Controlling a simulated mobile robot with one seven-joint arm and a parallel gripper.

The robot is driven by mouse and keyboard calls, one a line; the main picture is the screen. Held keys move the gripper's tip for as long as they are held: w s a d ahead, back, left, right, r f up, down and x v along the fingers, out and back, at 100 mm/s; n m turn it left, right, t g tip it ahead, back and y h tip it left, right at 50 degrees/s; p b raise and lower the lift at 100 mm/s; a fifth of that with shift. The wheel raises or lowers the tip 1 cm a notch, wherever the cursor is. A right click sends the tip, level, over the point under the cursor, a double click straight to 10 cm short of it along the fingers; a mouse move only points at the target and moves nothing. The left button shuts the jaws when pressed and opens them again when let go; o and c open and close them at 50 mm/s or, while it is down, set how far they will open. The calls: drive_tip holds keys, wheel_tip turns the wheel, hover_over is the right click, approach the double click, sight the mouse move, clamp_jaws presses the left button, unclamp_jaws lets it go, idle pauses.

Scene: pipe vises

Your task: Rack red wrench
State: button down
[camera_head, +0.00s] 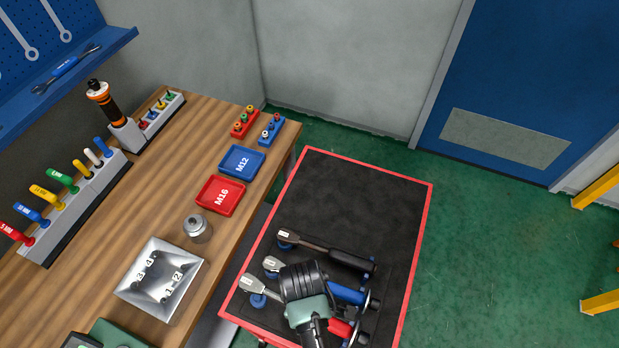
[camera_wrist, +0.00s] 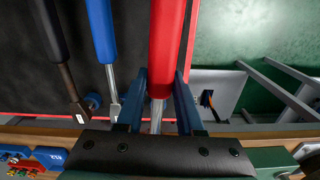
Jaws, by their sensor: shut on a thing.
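The red wrench (camera_head: 340,330) has a red handle and a silver shaft and head, and it is the nearest of three wrenches at the black mat. In the wrist view its handle (camera_wrist: 167,45) runs up between the two blue fingers of my gripper (camera_wrist: 160,88). My gripper is shut on it near where the handle meets the shaft. In the head view my wrist covers part of the wrench. Whether it touches its supports or is slightly raised is not clear. The blue wrench (camera_head: 347,294) and the black wrench (camera_head: 352,262) lie roughly parallel beyond it.
The red-edged mat (camera_head: 350,190) is bare toward the back. The wooden bench (camera_head: 190,140) at left holds a red M16 tray (camera_head: 221,195), a blue M12 tray (camera_head: 241,161), a metal tray (camera_head: 160,280) and a driver rack (camera_head: 75,200). A blue pegboard (camera_head: 25,50) hangs above with wrenches.

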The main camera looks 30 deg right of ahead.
drive_tip(key=shift+s+d+f+n, duration=0.2)
drive_tip(key=shift+s+d+n, duration=0.15)
drive_tip(key=shift+d+n, duration=0.05)
drive_tip(key=shift+r+p, duration=0.1)
drive_tip(key=shift+p, duration=0.6)
drive_tip(key=shift+f+b, duration=0.8)
drive_tip(key=shift+f, duration=0.5)
drive_tip(key=shift+f+b, duration=0.3)
drive_tip(key=shift+f, duration=0.1)
drive_tip(key=shift+f+b, duration=1.2)
drive_tip(key=shift+f, duration=0.75)
idle(1.5)
drive_tip(key=shift+c, duration=2.3)
unclamp_jaws()
drive_tip(key=shift+s, duration=0.1)
